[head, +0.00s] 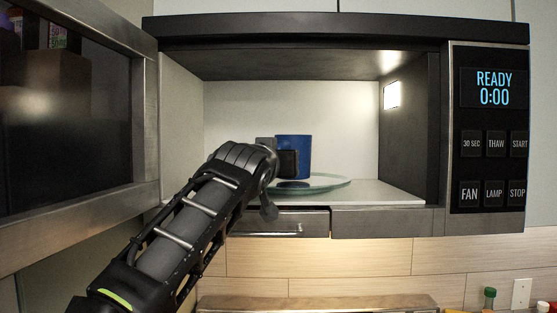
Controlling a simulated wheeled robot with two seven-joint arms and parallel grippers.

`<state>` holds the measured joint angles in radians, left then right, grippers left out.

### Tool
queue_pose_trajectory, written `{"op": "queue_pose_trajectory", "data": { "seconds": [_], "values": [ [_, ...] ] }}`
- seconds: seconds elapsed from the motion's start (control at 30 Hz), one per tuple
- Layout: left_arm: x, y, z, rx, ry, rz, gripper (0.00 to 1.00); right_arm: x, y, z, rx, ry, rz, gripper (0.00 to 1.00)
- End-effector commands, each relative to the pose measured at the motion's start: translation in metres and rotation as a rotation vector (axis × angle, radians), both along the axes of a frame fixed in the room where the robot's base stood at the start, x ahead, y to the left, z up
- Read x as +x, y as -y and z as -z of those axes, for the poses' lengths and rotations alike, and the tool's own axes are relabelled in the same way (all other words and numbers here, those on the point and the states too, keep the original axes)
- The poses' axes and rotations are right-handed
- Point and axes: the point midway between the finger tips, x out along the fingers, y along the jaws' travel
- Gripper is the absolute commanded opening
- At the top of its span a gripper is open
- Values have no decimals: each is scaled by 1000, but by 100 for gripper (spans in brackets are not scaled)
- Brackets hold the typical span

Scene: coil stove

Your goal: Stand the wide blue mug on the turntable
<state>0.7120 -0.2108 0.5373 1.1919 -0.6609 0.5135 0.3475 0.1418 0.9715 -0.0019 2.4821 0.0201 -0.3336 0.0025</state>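The wide blue mug (304,153) is upright inside the microwave, over the glass turntable (335,183). Its base is at or just above the glass; I cannot tell if they touch. A dark blue patch shows on the glass below it. My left gripper (277,154) reaches in from the lower left. One dark finger covers part of the mug's front and the other is by its left side. Whether the fingers grip the mug is unclear. The mug's handle is not visible. My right gripper is not in view.
The microwave door (147,125) stands open at the left. The control panel (490,130) at the right reads READY 0:00. The cavity is lit by a lamp (392,95) and has free room right of the mug. Small bottles (489,299) stand at the lower right.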

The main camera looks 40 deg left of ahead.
Motion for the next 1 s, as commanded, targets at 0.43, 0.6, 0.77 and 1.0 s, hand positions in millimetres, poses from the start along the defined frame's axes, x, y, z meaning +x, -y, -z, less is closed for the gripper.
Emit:
{"op": "queue_pose_trajectory", "data": {
  "seconds": [0.43, 0.6, 0.77, 1.0],
  "values": [
    [0, 0, 6, 1, 2, 0, 29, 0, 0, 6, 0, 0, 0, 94],
    [0, 0, 6, 0, 1, 0, 43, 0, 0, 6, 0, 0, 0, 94],
    [0, 0, 6, 0, 1, 0, 44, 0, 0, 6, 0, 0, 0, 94],
    [-4, 2, 8, 1, 0, 0, 44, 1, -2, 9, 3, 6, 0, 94]
  ]
}}
